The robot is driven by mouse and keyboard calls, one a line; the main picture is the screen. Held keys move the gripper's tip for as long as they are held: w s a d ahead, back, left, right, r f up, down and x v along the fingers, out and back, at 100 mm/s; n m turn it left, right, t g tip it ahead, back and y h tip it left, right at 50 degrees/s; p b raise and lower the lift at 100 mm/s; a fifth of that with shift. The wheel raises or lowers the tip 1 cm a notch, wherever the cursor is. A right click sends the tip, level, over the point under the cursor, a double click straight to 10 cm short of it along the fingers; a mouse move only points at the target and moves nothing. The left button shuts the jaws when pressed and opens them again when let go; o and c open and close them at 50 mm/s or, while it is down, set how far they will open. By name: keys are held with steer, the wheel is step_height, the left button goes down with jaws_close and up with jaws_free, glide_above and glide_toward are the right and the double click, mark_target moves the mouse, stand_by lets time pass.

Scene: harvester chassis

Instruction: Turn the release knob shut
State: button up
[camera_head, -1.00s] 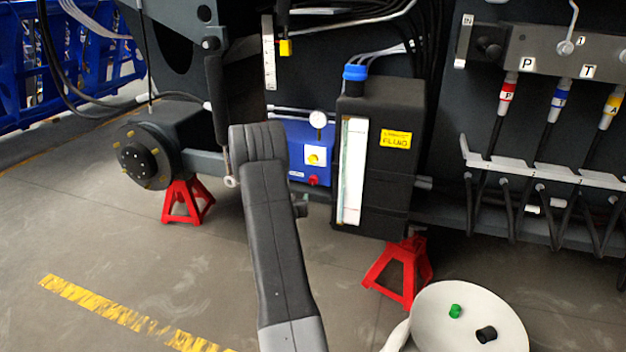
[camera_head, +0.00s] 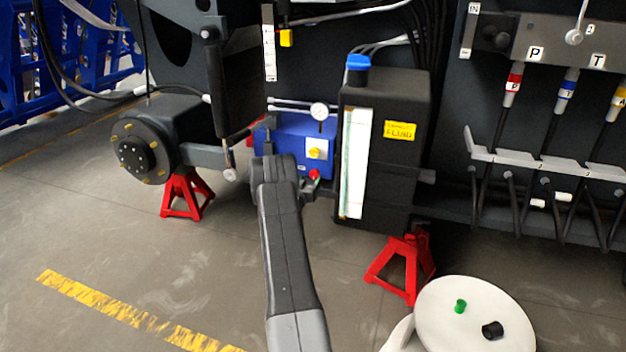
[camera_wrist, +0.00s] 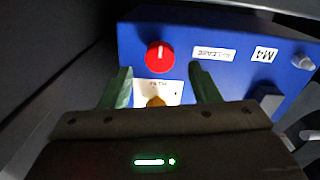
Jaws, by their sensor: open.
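The red knob (camera_wrist: 159,56) sits on the blue box (camera_wrist: 215,45) in the wrist view, beside a white label that seems to read RELEASE (camera_wrist: 213,54). A pale mark on the knob points up in that view. My gripper (camera_wrist: 160,71) is open, its two green fingers spread left and right, with the knob framed just beyond the tips. I see no contact. A yellow knob (camera_wrist: 155,101) on a white plate is partly hidden by my gripper body. The blue box (camera_head: 290,135), the red knob (camera_head: 314,175) and the yellow knob (camera_head: 315,153) also show in the head view.
A black fluid tank (camera_head: 400,165) with a blue cap stands right of the box. A red stand (camera_head: 402,268) and a white round table (camera_head: 455,325) are at lower right.

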mark_target(313, 175)
steer(key=shift+b+x, duration=0.4)
steer(key=shift+x, duration=1.85)
steer(key=c, duration=1)
